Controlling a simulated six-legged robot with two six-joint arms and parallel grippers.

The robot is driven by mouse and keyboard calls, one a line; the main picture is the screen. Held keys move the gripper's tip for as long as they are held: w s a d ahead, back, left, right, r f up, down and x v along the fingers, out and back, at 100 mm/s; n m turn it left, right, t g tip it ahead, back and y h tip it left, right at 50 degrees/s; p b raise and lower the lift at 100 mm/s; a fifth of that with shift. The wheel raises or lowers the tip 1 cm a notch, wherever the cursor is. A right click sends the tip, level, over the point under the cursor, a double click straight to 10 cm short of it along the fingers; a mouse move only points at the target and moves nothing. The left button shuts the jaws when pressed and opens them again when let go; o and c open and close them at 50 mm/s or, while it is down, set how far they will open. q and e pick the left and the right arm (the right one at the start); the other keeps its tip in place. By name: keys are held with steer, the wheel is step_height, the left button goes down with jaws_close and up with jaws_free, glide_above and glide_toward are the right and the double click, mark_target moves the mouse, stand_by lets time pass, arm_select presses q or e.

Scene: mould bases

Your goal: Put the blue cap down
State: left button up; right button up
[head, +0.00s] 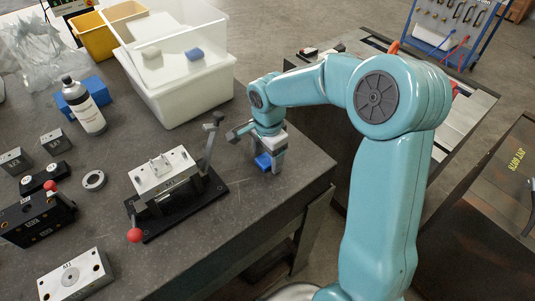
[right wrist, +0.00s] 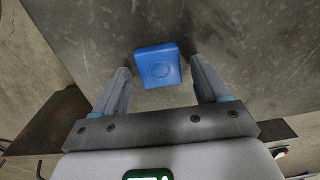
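The blue cap (head: 263,162) is a small square block near the table's right edge, under my right gripper. My right gripper (head: 269,160) points down at the table. In the right wrist view its fingers (right wrist: 160,68) are apart, with a narrow gap on each side of the cap. The cap appears to rest on the dark table top. My left gripper is not in view.
A clamp fixture (head: 165,180) with a red-knobbed lever stands left of the gripper on the dark table (head: 215,240). A white bin (head: 185,95) stands behind. The table's edge is close on the right.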

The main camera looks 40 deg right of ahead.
mark_target(269, 160)
steer(key=shift+r+p, duration=0.3)
step_height(269, 160, up, 12)
steer(key=shift+s+f, duration=0.15)
steer(key=shift+s, duration=0.1)
stand_by(0.5)
